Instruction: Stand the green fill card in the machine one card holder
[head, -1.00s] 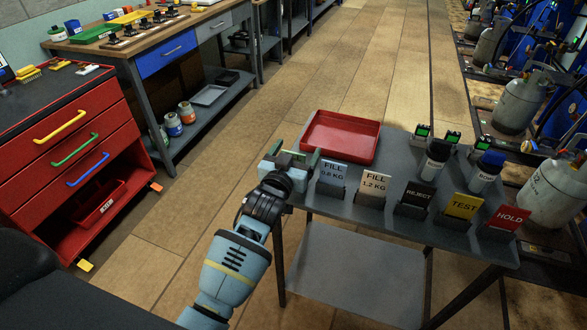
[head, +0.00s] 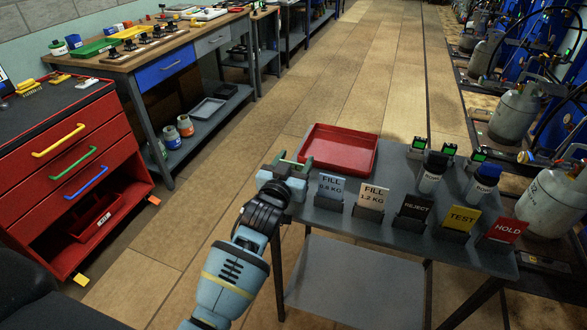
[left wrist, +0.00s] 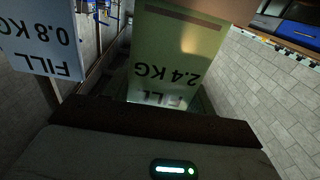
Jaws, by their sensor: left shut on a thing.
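My left gripper (head: 284,166) is at the left end of the grey table, beside the FILL 0.8 KG card. It is shut on the green fill card, marked FILL 2.4 KG. The card (left wrist: 172,58) fills the upper middle of the left wrist view, its print upside down there. In the head view the card is mostly hidden by the gripper. I cannot pick out the machine one card holder; machines with grey gas cylinders (head: 515,110) stand at the right. My right gripper is not in view.
The grey table (head: 395,180) holds a red tray (head: 340,170), a row of standing cards including FILL 0.8 KG (head: 331,186), FILL 1.2 KG (head: 373,195) and HOLD (head: 507,229), and two bottles. A red drawer cabinet (head: 70,150) stands left. The floor between is clear.

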